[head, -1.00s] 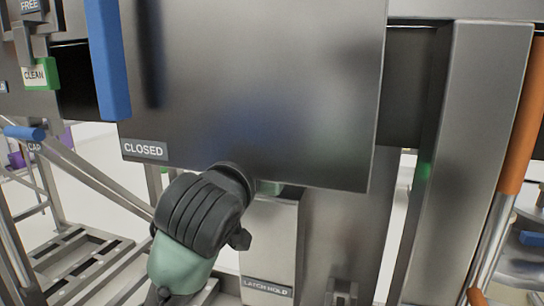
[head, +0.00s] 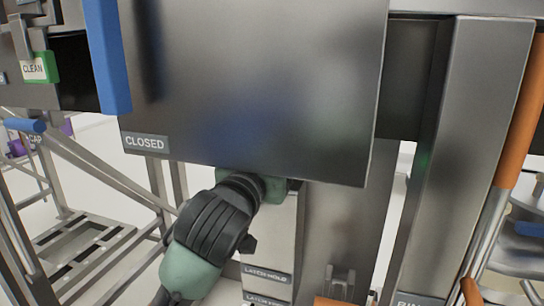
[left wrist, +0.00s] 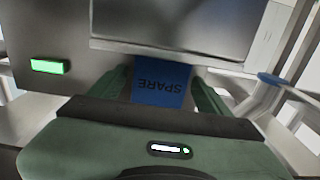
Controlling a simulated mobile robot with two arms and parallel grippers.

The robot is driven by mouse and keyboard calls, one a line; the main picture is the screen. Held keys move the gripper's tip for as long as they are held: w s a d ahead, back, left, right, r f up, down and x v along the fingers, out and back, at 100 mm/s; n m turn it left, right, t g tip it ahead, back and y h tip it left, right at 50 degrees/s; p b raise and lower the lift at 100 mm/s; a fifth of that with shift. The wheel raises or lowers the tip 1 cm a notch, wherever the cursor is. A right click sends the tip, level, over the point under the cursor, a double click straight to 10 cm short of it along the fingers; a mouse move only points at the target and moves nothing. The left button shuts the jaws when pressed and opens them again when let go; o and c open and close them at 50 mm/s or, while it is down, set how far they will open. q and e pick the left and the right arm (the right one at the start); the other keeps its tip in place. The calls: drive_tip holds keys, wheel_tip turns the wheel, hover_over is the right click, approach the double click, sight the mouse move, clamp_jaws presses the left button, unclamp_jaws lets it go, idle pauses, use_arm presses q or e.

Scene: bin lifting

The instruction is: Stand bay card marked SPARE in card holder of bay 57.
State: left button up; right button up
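The blue bay card marked SPARE (left wrist: 162,84) is between the fingertips of my left gripper (left wrist: 165,82) in the left wrist view. The fingers meet its two side edges, and its lettering is upside down there. In the head view my left arm comes up from the lower left. Its green gripper body shows below the lower edge of the panel marked CLOSED (head: 250,90); the fingers and card are hidden behind that panel. My right gripper is not in view. I cannot make out a card holder or a number 57.
A steel box labelled LATCH HOLD (head: 267,274) stands below the panel, close to my left wrist. A steel post (head: 465,150) and an orange bar (head: 522,120) are at the right. A blue handle (head: 107,60) borders the panel's left. A green light (left wrist: 50,66) glows in the left wrist view.

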use_arm(q)
drive_tip(key=shift+r, duration=0.1)
drive_tip(key=b+v, duration=0.2)
drive_tip(key=v, duration=1)
drive_tip(key=shift+b, duration=0.35)
